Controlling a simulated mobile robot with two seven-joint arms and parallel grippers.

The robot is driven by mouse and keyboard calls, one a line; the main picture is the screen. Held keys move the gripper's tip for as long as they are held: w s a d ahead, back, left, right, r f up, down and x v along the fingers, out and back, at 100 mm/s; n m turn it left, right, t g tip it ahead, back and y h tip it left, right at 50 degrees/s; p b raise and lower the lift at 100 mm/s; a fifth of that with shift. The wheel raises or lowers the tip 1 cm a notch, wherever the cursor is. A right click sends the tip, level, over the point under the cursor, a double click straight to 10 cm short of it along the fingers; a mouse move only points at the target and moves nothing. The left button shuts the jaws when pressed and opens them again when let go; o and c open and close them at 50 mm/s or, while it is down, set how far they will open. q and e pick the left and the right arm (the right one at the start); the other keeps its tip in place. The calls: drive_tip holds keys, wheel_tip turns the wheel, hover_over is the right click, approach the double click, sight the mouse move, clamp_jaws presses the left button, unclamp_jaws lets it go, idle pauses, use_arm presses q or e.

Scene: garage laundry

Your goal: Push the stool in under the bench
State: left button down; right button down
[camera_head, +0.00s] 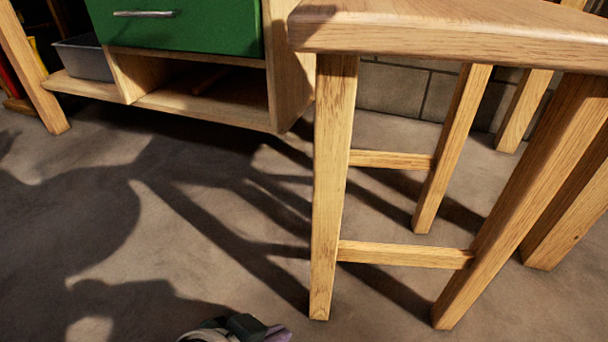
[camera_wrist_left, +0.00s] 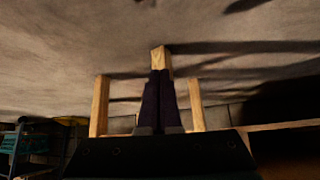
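The wooden stool (camera_head: 333,190) stands upright on the right of the head view. Its light wood seat (camera_head: 450,38) and splayed legs with low rails show; the right side runs out of frame. The bench (camera_head: 200,105) is behind it to the left, a wooden frame with a green drawer and a low shelf; its top is out of view. My left gripper (camera_head: 280,332) is low at the bottom edge, just left of the stool's near left leg. In the left wrist view its dark fingers (camera_wrist_left: 158,85) lie together, with a stool leg (camera_wrist_left: 160,58) beyond their tips. Contact cannot be told. My right gripper is not in view.
A grey bin (camera_head: 85,58) sits on the low shelf at the left. A block wall (camera_head: 392,90) closes off the back. The concrete floor (camera_head: 150,215) left of the stool is clear, crossed by shadows.

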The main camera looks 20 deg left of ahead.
sight(313, 294)
use_arm(q)
drive_tip(key=w, duration=0.2)
drive_tip(key=w+d+b, duration=0.1)
drive_tip(key=w, duration=0.1)
drive_tip(key=w+b, duration=0.1)
drive_tip(key=w, duration=0.1)
drive_tip(key=shift+w+d, duration=0.4)
drive_tip(key=shift+f, duration=0.1)
drive_tip(key=shift+w, duration=0.1)
